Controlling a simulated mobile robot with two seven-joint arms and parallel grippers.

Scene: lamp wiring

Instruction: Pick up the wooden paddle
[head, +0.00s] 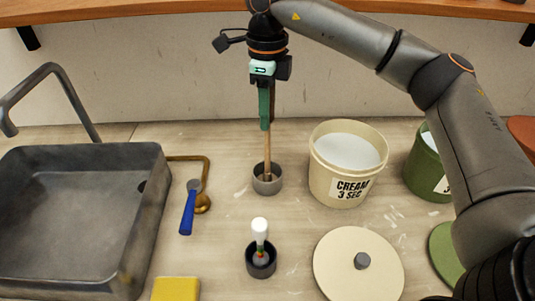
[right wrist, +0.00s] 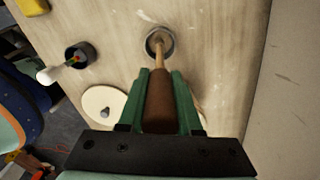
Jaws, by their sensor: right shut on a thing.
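The wooden paddle (head: 267,151) stands upright, its lower end inside a small grey cup (head: 267,188) on the counter. My right gripper (head: 266,124) comes down from above and is shut on the paddle's upper part. In the right wrist view the green fingers (right wrist: 161,76) lie on both sides of the paddle's brown handle (right wrist: 158,105). Its thin shaft runs down into the cup (right wrist: 172,50). The paddle's lowest end is hidden in the cup. My left gripper is not in view.
A cream tub (head: 338,190) stands right of the cup, with a green tub (head: 424,181) beyond. A cream lid (head: 335,275) lies in front. A dark cup (head: 261,270) holds a white-topped tool. A blue-handled brush (head: 187,214), yellow block (head: 176,289) and sink (head: 150,200) are left.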

